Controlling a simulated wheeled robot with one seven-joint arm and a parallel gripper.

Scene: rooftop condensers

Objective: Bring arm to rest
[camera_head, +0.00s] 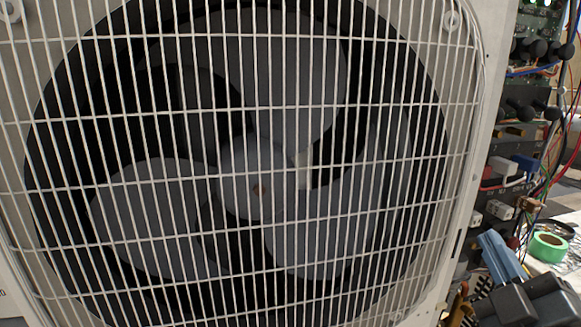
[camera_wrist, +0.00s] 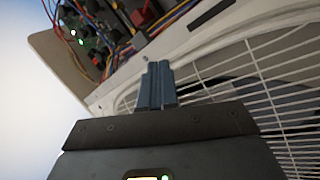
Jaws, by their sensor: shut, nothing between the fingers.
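My gripper (camera_wrist: 157,84) is in the wrist view, its two blue-grey fingers together with nothing between them. It points toward the edge of the condenser unit, close to the grille; I cannot tell whether it touches. In the head view my gripper (camera_head: 502,258) shows at the lower right, beside the condenser's right edge, with dark arm parts below it. The condenser unit (camera_head: 493,90) fills most of the head view, with a white wire grille (camera_head: 250,105) over a grey fan.
An open electrical compartment (camera_head: 515,150) with boards and coloured wires is right of the grille. It also shows in the wrist view (camera_wrist: 100,35). A green tape roll (camera_head: 549,246) lies on a light surface at the far right. Loose wires hang near my gripper.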

